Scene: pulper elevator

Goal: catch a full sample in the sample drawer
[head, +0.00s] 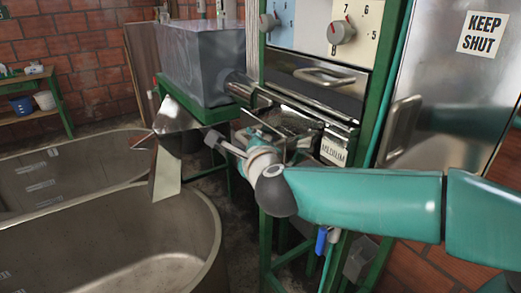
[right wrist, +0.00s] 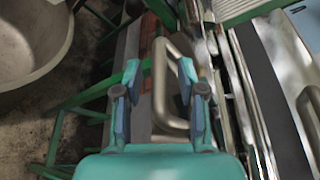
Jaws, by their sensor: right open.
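My right gripper (head: 243,130) reaches in from the right at the front of the machine, beside a metal tray-like part (head: 284,121) with dark contents or a dark inside. A label reading MEDIUM (head: 333,151) is on the machine next to it. In the right wrist view my right gripper (right wrist: 158,74) is open, with a bent metal handle (right wrist: 161,88) between its two fingers. I cannot tell whether the fingers touch it. Whether this handle belongs to the sample drawer is not clear. My left gripper is not in view.
A panel with dials (head: 342,33) and a second handle (head: 324,76) sit above. A steel door marked KEEP SHUT (head: 451,95) stands at right. A large metal tank (head: 208,240) and a metal chute (head: 166,172) are at left. Green frame legs stand below.

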